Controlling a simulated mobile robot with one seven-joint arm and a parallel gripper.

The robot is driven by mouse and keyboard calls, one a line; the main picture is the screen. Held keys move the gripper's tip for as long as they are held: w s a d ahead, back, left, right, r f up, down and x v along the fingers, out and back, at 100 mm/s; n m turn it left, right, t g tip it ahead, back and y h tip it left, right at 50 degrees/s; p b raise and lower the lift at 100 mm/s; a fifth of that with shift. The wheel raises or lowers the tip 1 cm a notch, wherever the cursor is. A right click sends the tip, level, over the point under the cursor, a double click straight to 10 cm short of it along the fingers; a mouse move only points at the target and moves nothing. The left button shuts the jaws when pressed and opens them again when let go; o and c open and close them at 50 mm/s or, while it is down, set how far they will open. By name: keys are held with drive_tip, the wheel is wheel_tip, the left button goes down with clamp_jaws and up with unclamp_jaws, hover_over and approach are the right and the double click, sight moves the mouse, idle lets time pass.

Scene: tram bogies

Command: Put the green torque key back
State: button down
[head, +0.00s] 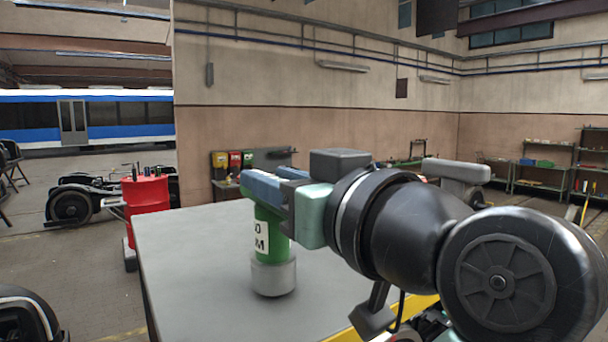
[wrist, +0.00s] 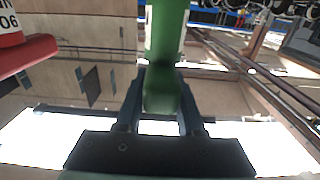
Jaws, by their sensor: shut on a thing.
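The green torque key (head: 267,231) is upright in the head view, with a white label reading partly "0" and "M" and a thick grey cylindrical lower end. My gripper (head: 262,188) is shut on its upper part. In the wrist view the green body of the key (wrist: 164,45) sits between the two fingers of my gripper (wrist: 160,100). The grey lower end shows against the grey table top (head: 195,245); I cannot tell whether it touches it. My arm hides the right part of the table.
In the wrist view a red labelled object (wrist: 10,30) is at the upper left. The visible table top is clear.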

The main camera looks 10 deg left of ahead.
drive_tip(key=shift+f, duration=0.25)
drive_tip(key=c, duration=0.5)
unclamp_jaws()
drive_tip(key=shift+f, duration=0.15)
